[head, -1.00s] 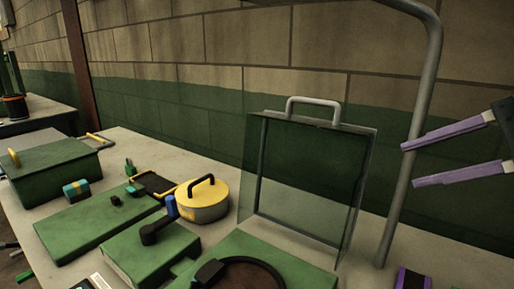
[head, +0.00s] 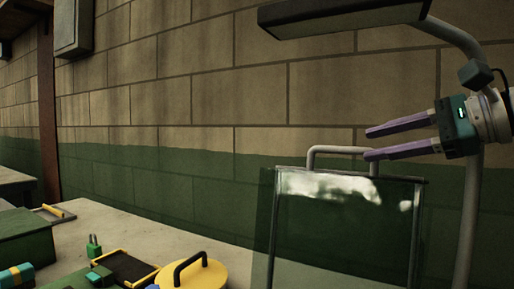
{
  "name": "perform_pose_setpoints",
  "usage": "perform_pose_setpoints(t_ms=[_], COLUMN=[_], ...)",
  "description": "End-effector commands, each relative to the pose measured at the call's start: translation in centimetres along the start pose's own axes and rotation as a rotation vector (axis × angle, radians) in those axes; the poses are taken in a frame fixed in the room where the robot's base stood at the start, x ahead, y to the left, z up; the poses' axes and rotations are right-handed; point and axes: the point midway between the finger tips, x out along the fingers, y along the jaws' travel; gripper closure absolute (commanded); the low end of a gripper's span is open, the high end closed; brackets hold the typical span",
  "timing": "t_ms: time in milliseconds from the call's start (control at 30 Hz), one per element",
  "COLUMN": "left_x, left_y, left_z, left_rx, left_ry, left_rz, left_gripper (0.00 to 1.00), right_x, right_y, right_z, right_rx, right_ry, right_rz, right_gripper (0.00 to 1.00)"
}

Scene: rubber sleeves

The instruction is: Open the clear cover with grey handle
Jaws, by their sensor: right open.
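The clear cover (head: 345,225) is a see-through panel with dark side edges. It stands upright on the right, its lower part cut off by the picture's bottom edge. Its grey handle (head: 340,149) is a bar loop on the top edge. My right gripper (head: 368,144) comes in from the right with purple fingers, open and apart. The lower finger overlaps the right end of the handle in the picture, and the upper finger is above it. I cannot tell whether they touch. My left gripper is not in view.
A grey post (head: 468,215) with a dark lamp head (head: 345,17) stands behind the right arm. A yellow-lidded pot (head: 200,275), a black tray with yellow handles (head: 128,267) and a green box (head: 25,236) are at lower left. A block wall (head: 200,150) is behind.

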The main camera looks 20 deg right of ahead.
Motion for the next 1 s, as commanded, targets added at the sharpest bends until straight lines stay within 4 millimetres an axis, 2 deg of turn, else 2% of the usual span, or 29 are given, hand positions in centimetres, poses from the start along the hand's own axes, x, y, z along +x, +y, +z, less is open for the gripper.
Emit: perform_pose_setpoints(t_ms=[300,500,900,1000], left_x=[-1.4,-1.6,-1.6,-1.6], left_y=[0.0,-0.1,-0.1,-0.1], left_z=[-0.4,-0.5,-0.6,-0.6], left_rx=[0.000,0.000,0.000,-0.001], left_ry=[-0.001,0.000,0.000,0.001], left_rz=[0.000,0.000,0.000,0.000], left_gripper=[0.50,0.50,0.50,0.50], right_x=[4.5,6.6,7.3,7.3], right_y=[-0.2,-0.1,0.1,0.1], right_z=[0.2,0.1,0.0,0.0], right_rx=[0.004,0.002,0.000,0.000], right_ry=[-0.005,-0.002,0.000,0.000], right_rz=[-0.002,-0.002,0.001,0.001], right_gripper=[0.53,0.53,0.53,0.64])
